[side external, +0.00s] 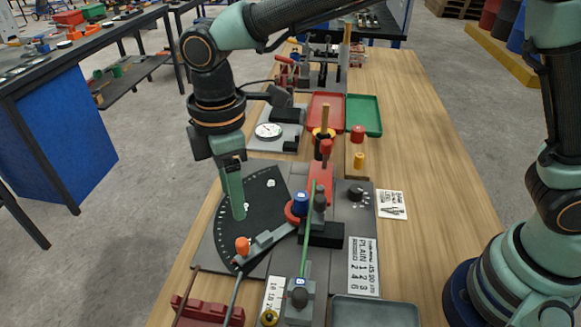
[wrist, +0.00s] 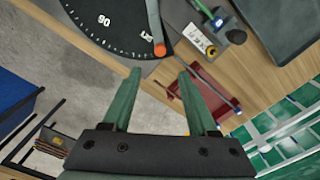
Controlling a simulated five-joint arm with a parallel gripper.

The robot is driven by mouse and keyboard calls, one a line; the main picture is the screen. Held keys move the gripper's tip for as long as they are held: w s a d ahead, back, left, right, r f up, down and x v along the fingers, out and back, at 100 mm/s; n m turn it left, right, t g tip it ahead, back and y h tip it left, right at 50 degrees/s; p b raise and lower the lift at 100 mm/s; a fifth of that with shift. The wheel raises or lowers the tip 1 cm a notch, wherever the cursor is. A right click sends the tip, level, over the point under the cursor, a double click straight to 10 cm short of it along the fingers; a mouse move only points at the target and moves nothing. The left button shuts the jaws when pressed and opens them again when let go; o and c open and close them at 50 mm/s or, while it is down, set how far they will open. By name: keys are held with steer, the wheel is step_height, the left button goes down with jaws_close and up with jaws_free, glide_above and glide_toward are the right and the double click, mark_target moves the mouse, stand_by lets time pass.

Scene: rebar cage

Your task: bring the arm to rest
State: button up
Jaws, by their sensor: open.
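My gripper (side external: 238,219) hangs down over the left part of the grey bending plate in the side view, over its dark angle dial (side external: 262,190). In the wrist view my gripper (wrist: 161,73) shows two green fingers spread apart with nothing between them. The orange-tipped lever (side external: 243,246) lies to the right of and below the fingertips, apart from them in the side view. Its orange knob also shows in the wrist view (wrist: 159,50). A green rod (side external: 307,232) runs through the bender, past a blue-topped post (side external: 300,201).
A dark red rack (side external: 205,312) stands at the near edge with rods on it. A grey tray (side external: 375,312) is at the near right. Red (side external: 325,108) and green (side external: 364,113) trays and a dial gauge (side external: 268,131) stand farther back. The bench's right side is mostly clear.

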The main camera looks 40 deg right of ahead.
steer(key=d+r+m+t, duration=0.1)
steer(key=d+r+m, duration=0.15)
steer(key=d, duration=0.25)
steer(key=d+r+m+t+y, duration=0.1)
steer(key=d+r+m, duration=0.15)
steer(key=d, duration=0.35)
steer(key=d+r+m+t, duration=0.1)
steer(key=d+r+m, duration=0.15)
steer(key=d, duration=0.25)
steer(key=s+d+m+t, duration=0.1)
steer(key=s+d+m, duration=0.2)
steer(key=d, duration=0.3)
steer(key=s+d+m+t+h, duration=0.1)
steer(key=s+d+m, duration=0.2)
steer(key=d+m, duration=0.2)
steer(key=d, duration=0.2)
steer(key=shift+s+d+t, duration=0.3)
